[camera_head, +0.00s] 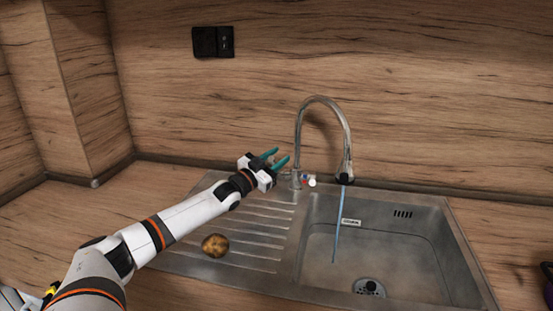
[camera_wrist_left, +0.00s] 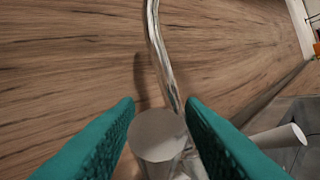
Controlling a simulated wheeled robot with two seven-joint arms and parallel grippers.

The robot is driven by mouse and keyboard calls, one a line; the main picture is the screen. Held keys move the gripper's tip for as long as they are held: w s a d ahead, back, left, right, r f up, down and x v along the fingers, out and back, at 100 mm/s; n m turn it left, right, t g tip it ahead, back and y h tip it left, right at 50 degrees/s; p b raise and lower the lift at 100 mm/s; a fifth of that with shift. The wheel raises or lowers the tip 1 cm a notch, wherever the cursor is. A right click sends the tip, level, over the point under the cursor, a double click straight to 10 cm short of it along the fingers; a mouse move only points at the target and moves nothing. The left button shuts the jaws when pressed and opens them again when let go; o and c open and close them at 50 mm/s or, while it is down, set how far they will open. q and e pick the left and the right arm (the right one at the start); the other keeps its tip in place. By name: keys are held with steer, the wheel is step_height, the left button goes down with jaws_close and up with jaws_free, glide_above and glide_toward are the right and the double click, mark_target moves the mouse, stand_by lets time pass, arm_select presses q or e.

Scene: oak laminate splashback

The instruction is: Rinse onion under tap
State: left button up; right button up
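The brown, round onion (camera_head: 215,245) lies on the ribbed drainboard, left of the basin and away from my gripper. The chrome tap (camera_head: 299,140) has a tall curved spout, and a thin bluish stream of water (camera_head: 338,225) falls from it into the basin. My left gripper (camera_head: 277,158) is open and empty just left of the tap's base. In the left wrist view its teal fingers (camera_wrist_left: 160,125) are spread apart, with a pale grey cylindrical tap part (camera_wrist_left: 158,138) showing between them and the spout rising behind. My right gripper is not in view.
The steel sink (camera_head: 395,222) has its basin on the right, with a drain (camera_head: 368,287) at the bottom. A black wall socket (camera_head: 213,41) is on the wood splashback. A dark object (camera_head: 548,280) is cut off at the right edge. The counter at left is clear.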

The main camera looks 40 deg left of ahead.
arm_select(q)
steer(key=shift+s+f, duration=0.2)
steer(key=shift+s, duration=0.25)
steer(key=v, duration=1.1)
steer(key=shift+a+r, duration=0.1)
stand_by(0.3)
